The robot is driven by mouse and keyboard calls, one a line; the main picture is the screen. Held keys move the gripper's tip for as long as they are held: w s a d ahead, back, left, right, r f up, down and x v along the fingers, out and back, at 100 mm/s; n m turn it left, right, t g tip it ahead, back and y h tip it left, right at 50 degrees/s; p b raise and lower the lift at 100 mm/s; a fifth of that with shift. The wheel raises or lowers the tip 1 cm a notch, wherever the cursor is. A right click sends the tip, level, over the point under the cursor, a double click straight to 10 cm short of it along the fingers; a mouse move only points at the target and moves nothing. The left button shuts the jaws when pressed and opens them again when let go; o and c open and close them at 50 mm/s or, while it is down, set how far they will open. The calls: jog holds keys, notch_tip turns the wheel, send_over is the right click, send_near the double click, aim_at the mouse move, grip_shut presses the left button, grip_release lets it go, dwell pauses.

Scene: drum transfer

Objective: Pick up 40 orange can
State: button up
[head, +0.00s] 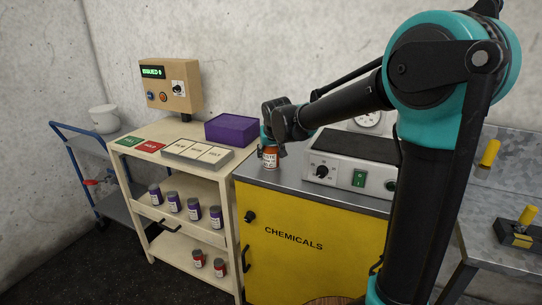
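An orange-red can (270,160) with a white label stands upright at the front left corner of the yellow cabinet's grey top. My gripper (271,143) is directly above it, pointing down, with its lower part at or around the can's top. The fingers are too small and dark to show whether they touch the can or are open or shut. Two more orange-red cans, a left one (198,259) and a right one (219,267), stand on the lower shelf of the cream cart. The number on each label is too small to read.
The yellow chemicals cabinet (305,260) carries a grey device (345,160) right of the can. The cream cart (172,228) holds a purple box (230,128), a label tray (197,153) and several purple cans (194,209). A blue trolley (80,150) stands left.

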jog(key=c, duration=0.4)
jog(key=shift+o, duration=0.2)
